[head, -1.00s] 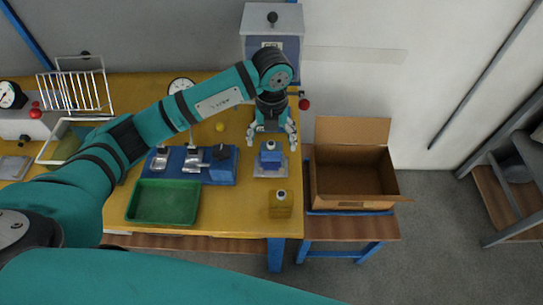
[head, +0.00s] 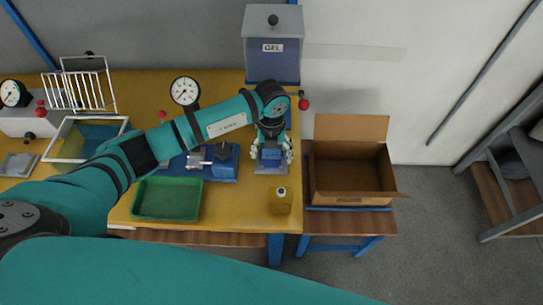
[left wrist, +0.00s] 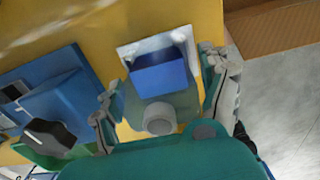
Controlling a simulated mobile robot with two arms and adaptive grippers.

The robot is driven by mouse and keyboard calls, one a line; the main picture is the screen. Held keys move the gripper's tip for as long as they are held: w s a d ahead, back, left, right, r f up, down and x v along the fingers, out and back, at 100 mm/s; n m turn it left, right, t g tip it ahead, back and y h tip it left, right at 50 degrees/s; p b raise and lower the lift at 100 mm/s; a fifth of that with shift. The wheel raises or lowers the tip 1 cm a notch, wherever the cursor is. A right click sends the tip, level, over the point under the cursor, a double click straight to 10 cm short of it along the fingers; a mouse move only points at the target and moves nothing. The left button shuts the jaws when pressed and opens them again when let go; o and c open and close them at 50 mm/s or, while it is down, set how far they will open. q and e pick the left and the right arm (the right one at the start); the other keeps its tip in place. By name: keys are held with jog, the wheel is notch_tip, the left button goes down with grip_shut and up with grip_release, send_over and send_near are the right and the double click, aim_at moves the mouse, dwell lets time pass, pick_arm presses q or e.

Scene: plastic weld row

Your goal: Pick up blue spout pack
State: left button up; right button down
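The blue spout pack (head: 271,155) stands on a pale metal plate (head: 271,170) near the right end of the yellow bench. In the left wrist view its blue body (left wrist: 160,76) and round grey-white cap (left wrist: 160,118) show between the fingers. My left gripper (head: 271,150) points down over the pack, one finger on each side. It is open; in the left wrist view, gaps show between the fingers and the blue body. My right gripper is not in view.
A yellow spout pack (head: 281,203) stands in front of the plate. A blue fixture (head: 222,163) and green tray (head: 167,199) lie to the left. A grey GEL box (head: 272,60) is behind. An open, empty cardboard box (head: 350,178) stands on a stand at right.

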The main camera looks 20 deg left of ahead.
pick_arm(q)
jog(key=c, duration=1.1)
jog(key=shift+r, duration=0.15)
